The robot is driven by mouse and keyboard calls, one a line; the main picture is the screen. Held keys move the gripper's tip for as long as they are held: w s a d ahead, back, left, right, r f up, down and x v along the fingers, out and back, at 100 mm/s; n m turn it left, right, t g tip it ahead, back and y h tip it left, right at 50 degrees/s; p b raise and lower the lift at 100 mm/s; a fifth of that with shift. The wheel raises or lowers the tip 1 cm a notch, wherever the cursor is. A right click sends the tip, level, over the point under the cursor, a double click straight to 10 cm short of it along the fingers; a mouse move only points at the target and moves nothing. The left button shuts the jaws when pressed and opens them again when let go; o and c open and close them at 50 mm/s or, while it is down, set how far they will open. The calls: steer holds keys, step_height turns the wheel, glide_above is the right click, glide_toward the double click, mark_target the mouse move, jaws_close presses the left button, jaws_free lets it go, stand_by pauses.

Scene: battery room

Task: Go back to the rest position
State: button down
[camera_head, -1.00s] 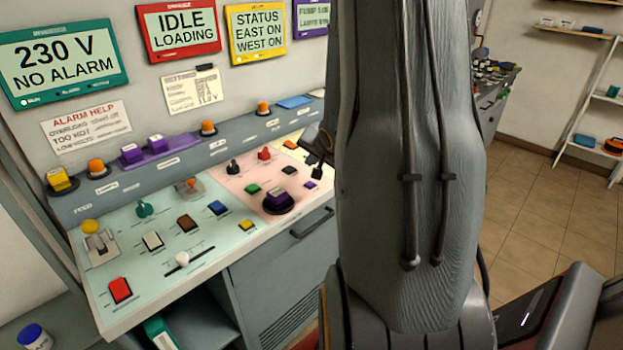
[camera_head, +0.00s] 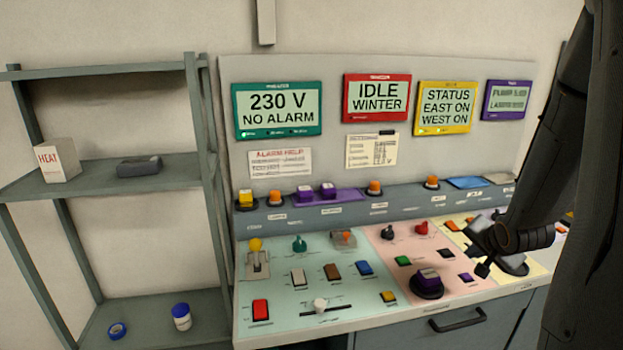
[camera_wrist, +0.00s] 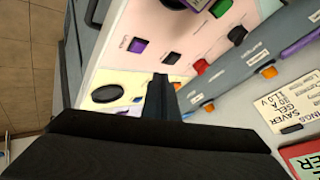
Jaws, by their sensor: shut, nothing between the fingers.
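My gripper (camera_head: 484,268) hangs over the right part of the control console (camera_head: 300,325), above the yellow section, with my arm reaching in from the right edge. In the wrist view my gripper's fingers (camera_wrist: 161,82) are together and empty, pointing at the panel. A black oval knob (camera_wrist: 107,93) and a purple button (camera_wrist: 137,45) lie near them in that view. I cannot tell whether the fingertips touch the panel. The red display (camera_head: 377,98) reads IDLE WINTER, and the yellow display (camera_head: 446,107) reads STATUS EAST ON WEST ON.
A grey shelf unit (camera_head: 95,69) stands left of the console, holding a HEAT box (camera_head: 57,160), a dark device (camera_head: 139,166), a blue tape roll (camera_head: 117,330) and a white jar (camera_head: 181,318). Knobs, switches and buttons stick up from the console. Tiled floor (camera_wrist: 30,60) shows in the wrist view.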

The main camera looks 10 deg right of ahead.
steer(key=a+n, duration=0.1)
steer(key=a, duration=0.2)
steer(key=a+n+g+b, duration=0.1)
steer(key=a, duration=0.3)
steer(key=shift+s+a+f+n+y, duration=0.1)
steer(key=shift+s+a+n+y, duration=0.05)
steer(key=shift+n+y, duration=0.2)
steer(key=s+a+n, duration=0.1)
steer(key=a, duration=0.2)
steer(key=s+a+n+g, duration=0.1)
steer(key=a, duration=0.2)
steer(key=s+a+n+g+b, duration=0.1)
steer(key=a, duration=0.2)
steer(key=shift+s+a+f+n+y, duration=0.15)
steer(key=shift+f+n+y, duration=0.1)
steer(key=shift+y, duration=0.1)
steer(key=s+a+n+g+y+b, duration=0.1)
steer(key=s+a+n+g, duration=0.2)
steer(key=s+a+n, duration=0.3)
steer(key=s+a, duration=0.5)
steer(key=a, duration=0.3)
steer(key=shift+a+f+g+y, duration=0.2)
steer(key=shift+g+y, duration=0.1)
steer(key=shift+g, duration=0.1)
